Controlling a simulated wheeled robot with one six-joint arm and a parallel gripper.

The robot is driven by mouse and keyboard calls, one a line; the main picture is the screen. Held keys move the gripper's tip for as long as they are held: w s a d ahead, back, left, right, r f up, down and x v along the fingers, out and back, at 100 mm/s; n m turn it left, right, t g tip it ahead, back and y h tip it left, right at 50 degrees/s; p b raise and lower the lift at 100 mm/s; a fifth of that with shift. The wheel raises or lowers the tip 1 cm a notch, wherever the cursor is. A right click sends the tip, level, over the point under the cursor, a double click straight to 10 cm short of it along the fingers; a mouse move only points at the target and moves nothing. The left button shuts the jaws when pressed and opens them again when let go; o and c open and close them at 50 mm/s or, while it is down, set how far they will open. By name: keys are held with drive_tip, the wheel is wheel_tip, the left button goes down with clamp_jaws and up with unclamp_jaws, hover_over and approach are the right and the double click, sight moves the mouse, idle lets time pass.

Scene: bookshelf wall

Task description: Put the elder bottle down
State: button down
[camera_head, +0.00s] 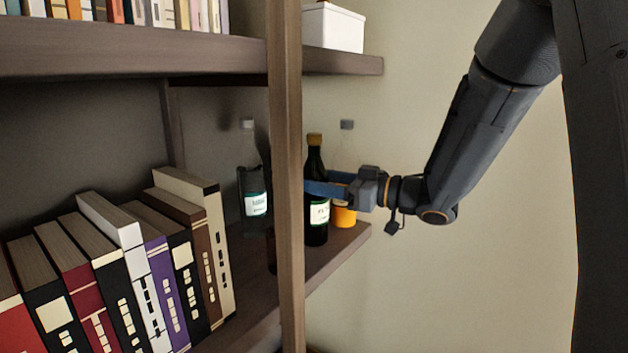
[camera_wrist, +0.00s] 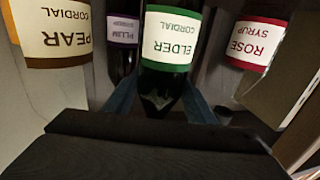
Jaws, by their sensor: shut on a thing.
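The elder bottle (camera_head: 315,165) is dark green glass with a gold cap and stands upright at the right end of the middle shelf. Its green-and-white "ELDER CORDIAL" label (camera_wrist: 171,40) faces the wrist camera, upside down in that view. My gripper (camera_head: 326,189) reaches in from the right, its blue fingers shut around the bottle's body. The fingers also show either side of the bottle in the wrist view (camera_wrist: 160,100). The bottle's base looks level with the shelf (camera_head: 338,250), but I cannot tell whether it touches.
The pear bottle (camera_wrist: 55,35) is close on one side, the rose bottle (camera_wrist: 255,42) on the other, and the plum bottle (camera_wrist: 122,35) behind. A clear teal-labelled bottle (camera_head: 254,180) stands left of the post (camera_head: 287,150). Several books (camera_head: 150,260) fill the shelf's left.

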drive_tip(key=c, duration=0.8)
unclamp_jaws()
drive_tip(key=shift+f, duration=0.15)
drive_tip(key=b+v, duration=0.2)
drive_tip(key=v, duration=1)
drive_tip(key=shift+b, duration=0.35)
